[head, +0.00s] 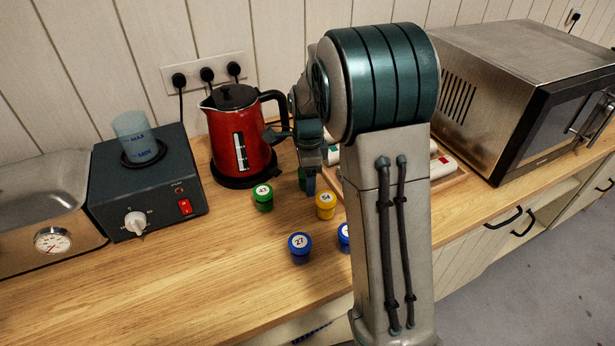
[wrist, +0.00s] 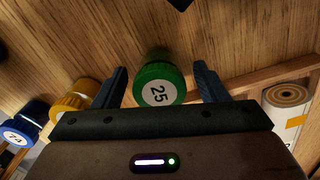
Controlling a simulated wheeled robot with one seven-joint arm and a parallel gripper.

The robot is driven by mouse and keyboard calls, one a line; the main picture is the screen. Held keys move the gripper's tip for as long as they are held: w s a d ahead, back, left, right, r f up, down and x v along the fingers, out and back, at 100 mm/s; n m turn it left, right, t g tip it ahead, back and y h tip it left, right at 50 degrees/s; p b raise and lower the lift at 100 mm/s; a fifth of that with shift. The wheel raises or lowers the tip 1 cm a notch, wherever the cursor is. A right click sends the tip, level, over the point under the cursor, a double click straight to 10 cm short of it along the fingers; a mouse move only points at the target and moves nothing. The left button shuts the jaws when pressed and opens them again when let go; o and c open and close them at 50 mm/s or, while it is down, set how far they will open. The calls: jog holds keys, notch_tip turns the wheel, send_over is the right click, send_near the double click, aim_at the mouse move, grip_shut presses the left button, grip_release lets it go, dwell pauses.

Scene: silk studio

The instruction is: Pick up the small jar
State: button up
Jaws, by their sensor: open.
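Several small jars with numbered lids stand on the wooden counter. A green jar labelled 25 (wrist: 158,84) is between the two fingers of my gripper (wrist: 162,84) in the wrist view, with a gap on each side. In the head view my gripper (head: 309,180) points down behind the yellow jar (head: 325,206), and a green jar (head: 302,180) is mostly hidden behind it. Another green jar labelled 43 (head: 263,198) stands to the left. A blue jar labelled 27 (head: 300,248) is in front, and another blue jar (head: 344,237) is partly hidden by my arm. My gripper is open and empty.
A red kettle (head: 237,140) stands close behind the jars, left of my gripper. A dark control box (head: 150,190) with a beaker is farther left. A wooden tray (head: 455,181) lies behind my arm, beside the microwave (head: 520,95). The front left counter is clear.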

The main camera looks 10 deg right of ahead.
jog(key=c, duration=1.1)
jog(key=shift+r, duration=0.15)
